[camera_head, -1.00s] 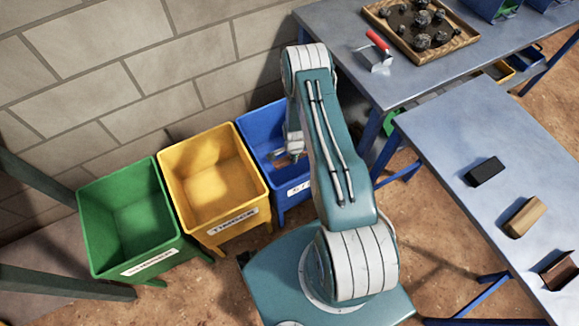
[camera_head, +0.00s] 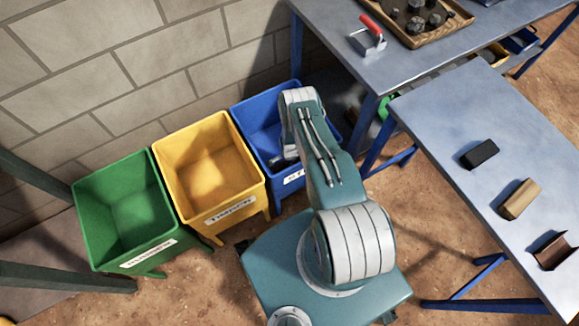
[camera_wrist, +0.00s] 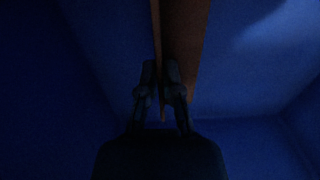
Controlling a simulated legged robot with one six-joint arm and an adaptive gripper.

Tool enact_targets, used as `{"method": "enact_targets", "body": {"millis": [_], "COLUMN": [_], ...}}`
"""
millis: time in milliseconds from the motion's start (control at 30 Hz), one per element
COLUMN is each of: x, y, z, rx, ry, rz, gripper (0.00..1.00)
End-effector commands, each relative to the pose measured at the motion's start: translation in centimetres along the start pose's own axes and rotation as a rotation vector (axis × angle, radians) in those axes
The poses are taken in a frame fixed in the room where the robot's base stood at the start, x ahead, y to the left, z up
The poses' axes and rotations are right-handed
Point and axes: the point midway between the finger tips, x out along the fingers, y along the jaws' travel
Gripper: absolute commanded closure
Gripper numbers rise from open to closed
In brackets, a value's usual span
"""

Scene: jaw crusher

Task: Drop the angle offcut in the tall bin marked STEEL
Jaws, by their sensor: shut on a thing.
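The angle offcut (camera_wrist: 186,35) is a long rusty-brown piece in the wrist view, running up from between my fingers. My gripper (camera_wrist: 160,78) is shut on it, with blue bin walls all around in dim light. In the head view the blue bin (camera_head: 245,120) stands against the wall; only the first letters of its label, "ST", show. My arm reaches down into this bin, hiding its right part and much of its inside. The offcut cannot be made out in the head view.
A yellow bin marked TIMBER (camera_head: 170,145) and a green bin (camera_head: 88,215) stand left of it. The near table (camera_head: 455,120) holds a black block (camera_head: 479,154), a wooden block (camera_head: 519,199) and a brown folded piece (camera_head: 553,250). The far table's leg stands close right of the blue bin.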

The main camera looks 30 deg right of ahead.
Motion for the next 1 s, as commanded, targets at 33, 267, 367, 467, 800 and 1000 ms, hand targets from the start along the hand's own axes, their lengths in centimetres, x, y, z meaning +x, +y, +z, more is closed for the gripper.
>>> {"method": "enact_targets", "body": {"millis": [33, 267, 367, 467, 800, 1000], "x": [0.7, 3.1, 3.2, 3.2, 3.4, 3.4], "y": [0.1, 0.1, 0.1, 0.1, 0.1, 0.1], "z": [0.0, 0.0, 0.0, 0.0, 0.0, 0.0], "rx": [0.0, 0.0, 0.0, 0.0, 0.0, 0.0], "ry": [-0.001, -0.001, -0.001, -0.001, -0.001, -0.001], "rz": [0.002, 0.002, 0.001, 0.001, 0.002, 0.002], "gripper": [1.0, 1.0, 1.0, 1.0, 0.57, 0.57]}}
